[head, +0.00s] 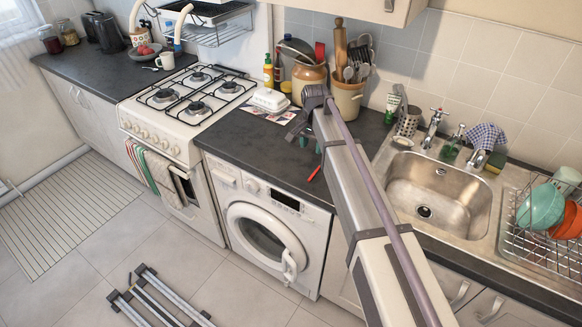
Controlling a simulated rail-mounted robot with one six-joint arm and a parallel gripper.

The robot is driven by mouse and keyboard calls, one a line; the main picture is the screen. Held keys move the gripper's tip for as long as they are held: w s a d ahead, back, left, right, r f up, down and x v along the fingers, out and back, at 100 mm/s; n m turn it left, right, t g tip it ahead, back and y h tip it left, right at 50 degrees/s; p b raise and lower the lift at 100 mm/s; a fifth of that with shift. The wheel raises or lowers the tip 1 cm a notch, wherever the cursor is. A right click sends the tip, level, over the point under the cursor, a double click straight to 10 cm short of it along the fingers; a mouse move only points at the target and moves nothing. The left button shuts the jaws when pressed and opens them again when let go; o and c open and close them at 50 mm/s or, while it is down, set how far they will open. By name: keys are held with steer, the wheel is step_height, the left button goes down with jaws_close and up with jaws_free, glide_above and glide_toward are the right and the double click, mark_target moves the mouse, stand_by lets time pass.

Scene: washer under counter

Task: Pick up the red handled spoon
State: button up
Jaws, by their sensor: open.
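A thin red handle (314,174) lies on the dark counter above the washing machine, near the counter's front edge. It looks like the red handled spoon, but its bowl end is not clear to see. My gripper (304,140) is open above the counter, up and slightly left of the red handle in the picture. No object shows between its fingers, and it is apart from the handle. My arm crosses the counter just right of the handle and may hide part of the spoon.
A butter dish (269,101) and a utensil crock (347,97) stand behind my gripper. A gas stove (190,98) is at the left. A sink (437,196) and dish rack (545,240) are at the right. The counter left of the handle is clear.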

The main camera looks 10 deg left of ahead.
steer(key=d+b, duration=0.1)
steer(key=b, duration=0.5)
glide_above(315, 173)
steer(key=f, duration=0.5)
steer(key=shift+w+a+f, duration=0.15)
steer(key=shift+w+f, duration=0.1)
steer(key=shift+f, duration=0.1)
step_height(315, 173, down, 5)
steer(key=b, duration=0.5)
steer(key=shift+s+f, duration=0.1)
steer(key=shift+f, duration=0.1)
steer(key=shift+r, duration=0.25)
jaws_close()
